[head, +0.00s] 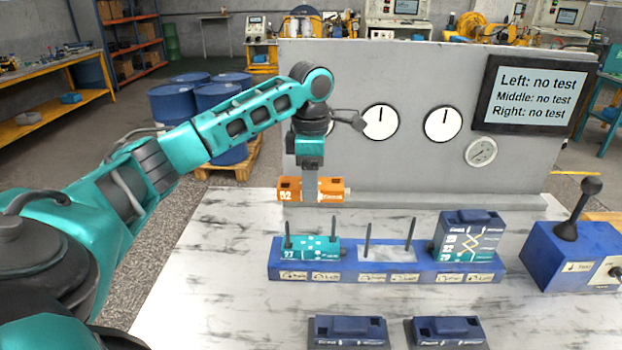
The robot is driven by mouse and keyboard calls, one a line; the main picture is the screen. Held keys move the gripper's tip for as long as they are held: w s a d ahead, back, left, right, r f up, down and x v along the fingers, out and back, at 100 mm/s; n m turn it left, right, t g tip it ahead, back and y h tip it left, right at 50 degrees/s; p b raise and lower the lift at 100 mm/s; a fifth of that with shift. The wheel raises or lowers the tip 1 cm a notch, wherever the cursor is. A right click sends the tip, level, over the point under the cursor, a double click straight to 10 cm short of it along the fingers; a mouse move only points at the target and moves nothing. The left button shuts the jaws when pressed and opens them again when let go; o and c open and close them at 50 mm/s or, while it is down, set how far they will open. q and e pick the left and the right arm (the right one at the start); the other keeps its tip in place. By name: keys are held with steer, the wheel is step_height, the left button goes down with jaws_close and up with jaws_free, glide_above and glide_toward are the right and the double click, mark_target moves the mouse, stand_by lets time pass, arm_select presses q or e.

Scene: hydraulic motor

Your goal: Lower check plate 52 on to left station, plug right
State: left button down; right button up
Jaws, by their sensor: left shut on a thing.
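The orange check plate 52 (290,190) is in the air, a little behind and above the left station of the blue rack (345,274). My left gripper (311,180) is shut on it from above and hides part of its middle. A teal plate marked 27 (305,249) sits at the left station, between two upright pins. The middle station (388,254) has two pins and a bare pale pad. A dark blue block (468,226) tops a stack at the right station, above a teal part with white lines. My right gripper is not in view.
Two dark blue blocks, one left (347,328) and one right (447,328), lie at the table's front. A blue lever box (575,255) stands at the right. A grey panel with gauges (430,80) and a screen (530,93) reading "no test" rises behind.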

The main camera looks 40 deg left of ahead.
arm_select(q)
glide_toward(310, 243)
steer(key=shift+w+f, duration=0.15)
steer(key=shift+f, duration=2.4)
steer(key=shift+f, duration=0.55)
steer(key=shift+c, duration=1.6)
jaws_free()
step_height(310, 243, up, 13)
steer(key=shift+f, duration=0.1)
